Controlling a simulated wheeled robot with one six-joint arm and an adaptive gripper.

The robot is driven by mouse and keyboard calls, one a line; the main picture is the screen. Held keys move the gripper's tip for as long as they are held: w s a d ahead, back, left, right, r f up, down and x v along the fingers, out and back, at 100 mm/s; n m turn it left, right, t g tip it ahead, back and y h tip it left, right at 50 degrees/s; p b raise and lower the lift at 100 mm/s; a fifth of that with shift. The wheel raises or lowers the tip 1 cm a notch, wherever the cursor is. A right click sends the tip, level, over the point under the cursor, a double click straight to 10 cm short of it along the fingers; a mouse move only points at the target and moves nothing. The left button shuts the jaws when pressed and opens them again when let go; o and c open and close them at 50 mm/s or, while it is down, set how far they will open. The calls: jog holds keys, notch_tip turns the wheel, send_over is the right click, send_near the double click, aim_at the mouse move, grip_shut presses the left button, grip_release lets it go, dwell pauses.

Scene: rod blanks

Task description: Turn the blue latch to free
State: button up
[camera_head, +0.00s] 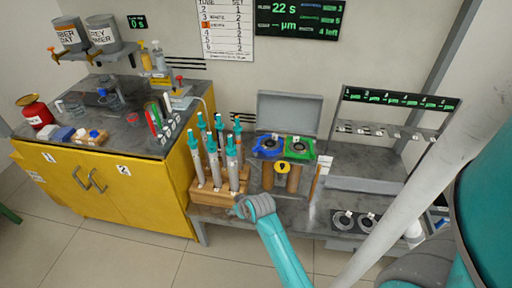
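A blue fitting (265,153) with a dark round centre sits on the left of the box's top, below a raised grey lid (290,112). I take it for the blue latch, but it is too small to tell how it is turned. A green fitting (300,154) sits beside it on the right. My gripper (238,208) is in front of and below them, to the left, near the front of the wooden rack. It is apart from the blue fitting. Its fingers are too small and foreshortened to show whether they are open or shut.
A wooden rack (207,195) with several upright teal-topped tubes stands just left of my gripper. A yellow cabinet (140,195) stands left. Two brown cylinders and a yellow round part (282,167) show below the fittings. A display rack (392,97) stands right.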

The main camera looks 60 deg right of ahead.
jog(key=w+d+r+g, duration=0.1)
jog(key=w+d+r, duration=0.1)
jog(key=d+r, duration=0.35)
jog(key=w+d+r+g, duration=0.1)
jog(key=w+d+r, duration=0.15)
jog(key=d, duration=0.55)
jog(key=y, duration=0.1)
send_near(256, 147)
jog(key=shift+g, duration=0.4)
jog(key=x, duration=0.9)
jog(key=shift+w+r, duration=0.1)
jog(key=shift+w, duration=0.25)
jog(key=shift+c, duration=0.2)
grip_shut()
